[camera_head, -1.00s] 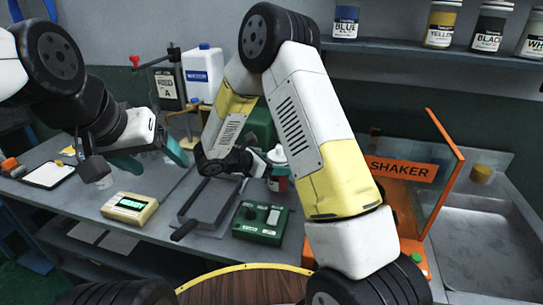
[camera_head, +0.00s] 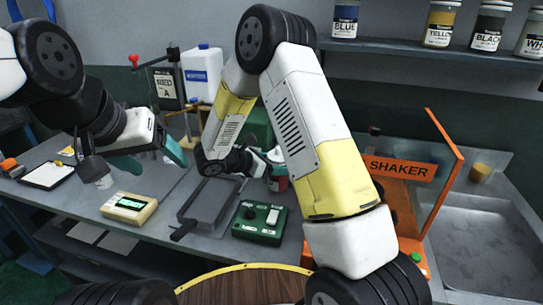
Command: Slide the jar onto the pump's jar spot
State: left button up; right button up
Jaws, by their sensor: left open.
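A small jar (camera_head: 276,184) with a pale top and a dark red and teal body stands on the bench right of centre, partly hidden by my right arm. My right gripper (camera_head: 262,162) is beside its upper part; its fingers are too small and covered to show whether they hold it. A green machine (camera_head: 262,124), possibly the pump, is behind my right arm and mostly hidden. I cannot make out its jar spot. My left gripper (camera_head: 134,162) is open over the left part of the bench, well away from the jar.
A beige display box (camera_head: 129,208), a grey tray (camera_head: 208,203) and a green control box (camera_head: 260,222) occupy the bench front. The orange shaker (camera_head: 402,170) and a sink (camera_head: 480,235) are at right.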

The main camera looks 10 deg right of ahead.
jog(key=o, duration=0.3)
